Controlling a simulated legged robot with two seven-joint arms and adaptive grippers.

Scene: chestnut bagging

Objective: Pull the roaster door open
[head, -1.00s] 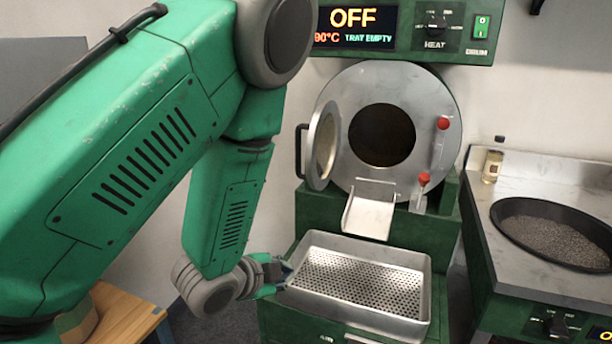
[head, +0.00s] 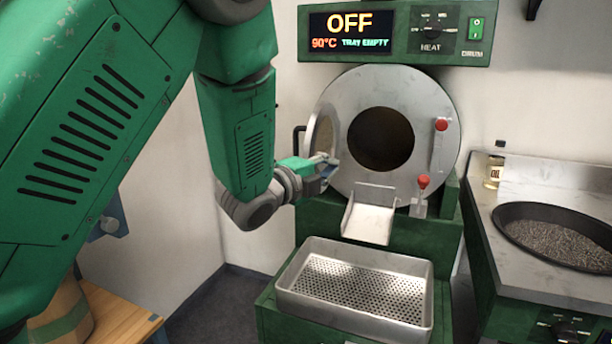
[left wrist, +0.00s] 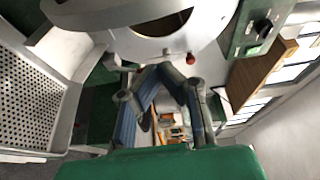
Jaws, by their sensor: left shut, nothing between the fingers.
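The roaster door (head: 325,128) is a round metal disc standing ajar, swung out at the left of the drum face (head: 432,100). The dark round drum opening shows beside it. Its black handle (head: 298,140) is on the door's left edge. My left gripper (head: 328,167) is in front of the door's lower part and hides some of it. Its fingers are shut and empty, and I cannot tell whether they touch the door. In the left wrist view the fingers (left wrist: 158,72) point towards the drum front. My right gripper is not in view.
A metal chute (head: 368,222) juts out below the opening, above an empty perforated tray (head: 287,292). Red-knobbed levers (head: 440,125) are on the drum's right. A counter (head: 490,222) with a dark pan (head: 505,232) and a bottle (head: 494,170) stands right. The panel (head: 395,20) reads OFF.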

